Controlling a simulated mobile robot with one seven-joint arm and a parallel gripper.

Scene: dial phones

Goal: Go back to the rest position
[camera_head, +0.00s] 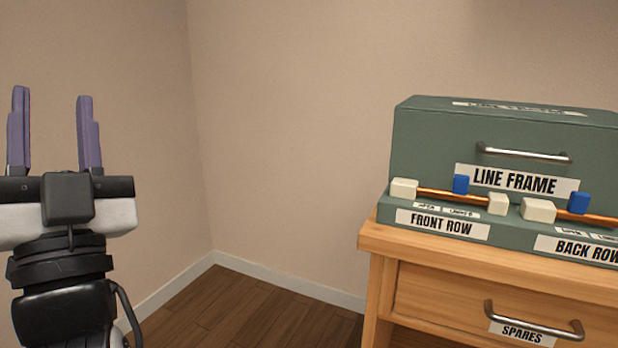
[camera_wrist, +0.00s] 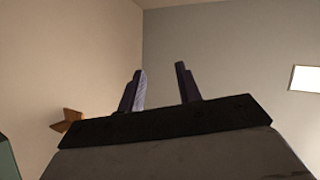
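My gripper (camera_head: 52,130) is at the left of the head view, raised in the air with its two purple fingers pointing up. The fingers stand wide apart with nothing between them. My gripper is well to the left of the wooden cabinet and touches nothing that I can see.
A wooden cabinet (camera_head: 385,248) with a SPARES drawer (camera_head: 450,307) stands at the right. On it is a green LINE FRAME box (camera_head: 430,140) with FRONT ROW and BACK ROW labels, white blocks, blue blocks (camera_head: 461,184) and copper rods. The floor (camera_head: 240,310) between is clear.

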